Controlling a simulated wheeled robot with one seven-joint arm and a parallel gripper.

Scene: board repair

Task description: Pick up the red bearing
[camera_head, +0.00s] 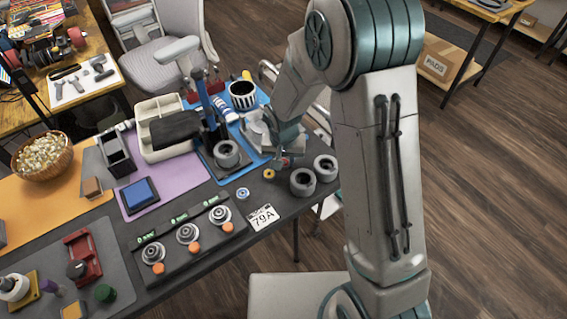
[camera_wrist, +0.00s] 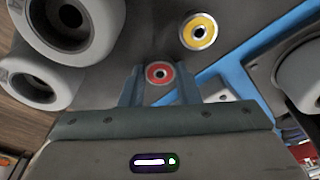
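The fingers are apart, with a narrow gap showing on each side of the bearing. In the head view my gripper (camera_head: 284,158) is low at the table's right side, and a small red spot shows at its fingers. Most of the bearing is hidden there.
A yellow bearing (camera_wrist: 198,32) lies close by, and a blue bearing (camera_head: 243,193) lies farther left. Two grey wheels (camera_head: 303,181) (camera_head: 325,168) stand near the table's edge beside my gripper. A press (camera_head: 208,115) with another wheel (camera_head: 227,153) stands to the left.

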